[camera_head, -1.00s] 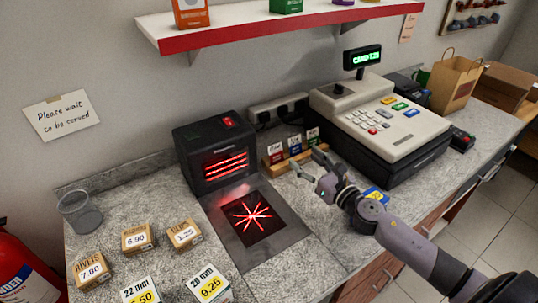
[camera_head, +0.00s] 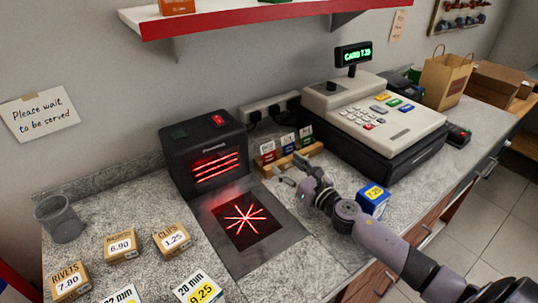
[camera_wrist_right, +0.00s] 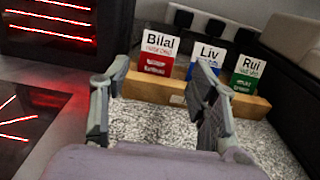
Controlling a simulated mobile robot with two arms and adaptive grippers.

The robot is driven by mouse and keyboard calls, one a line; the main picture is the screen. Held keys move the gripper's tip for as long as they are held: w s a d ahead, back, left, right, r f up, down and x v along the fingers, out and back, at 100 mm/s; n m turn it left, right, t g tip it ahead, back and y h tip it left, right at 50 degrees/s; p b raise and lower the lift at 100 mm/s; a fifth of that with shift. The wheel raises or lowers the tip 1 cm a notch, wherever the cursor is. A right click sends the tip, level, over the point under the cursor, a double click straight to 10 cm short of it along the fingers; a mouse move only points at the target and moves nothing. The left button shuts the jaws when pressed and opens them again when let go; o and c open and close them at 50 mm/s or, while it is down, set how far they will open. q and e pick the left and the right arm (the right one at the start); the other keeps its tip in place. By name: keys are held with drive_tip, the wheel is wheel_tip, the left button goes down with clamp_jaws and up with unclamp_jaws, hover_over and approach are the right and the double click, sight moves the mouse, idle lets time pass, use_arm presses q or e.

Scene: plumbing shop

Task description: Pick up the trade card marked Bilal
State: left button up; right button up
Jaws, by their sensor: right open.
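The trade card marked Bilal (camera_wrist_right: 158,50) is white with a red lower part. It stands upright at the left end of a wooden rack (camera_wrist_right: 235,102), beside the blue Liv card (camera_wrist_right: 207,60) and the green Rui card (camera_wrist_right: 248,74). In the head view the Bilal card (camera_head: 268,152) stands just right of the black scanner. My right gripper (camera_head: 289,170) is open and empty in front of the rack. In the right wrist view its fingers (camera_wrist_right: 162,75) appear either side of the Bilal card, the right one overlapping the Liv card. My left gripper is out of view.
The black scanner (camera_head: 207,150) with red beams stands left of the rack, and its glass plate (camera_head: 245,258) lies in front. The cash register (camera_head: 372,115) is close on the right. A blue box (camera_head: 371,201) sits beside my right wrist.

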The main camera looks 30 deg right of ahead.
sight(269, 150)
drive_tip(key=w, duration=0.5)
drive_tip(key=w+a+p, duration=0.1)
drive_tip(key=w, duration=0.2)
drive_tip(key=shift+a+f, duration=0.1)
drive_tip(key=shift+f, duration=0.15)
drive_tip(key=shift+c, duration=0.6)
drive_tip(key=c, duration=0.3)
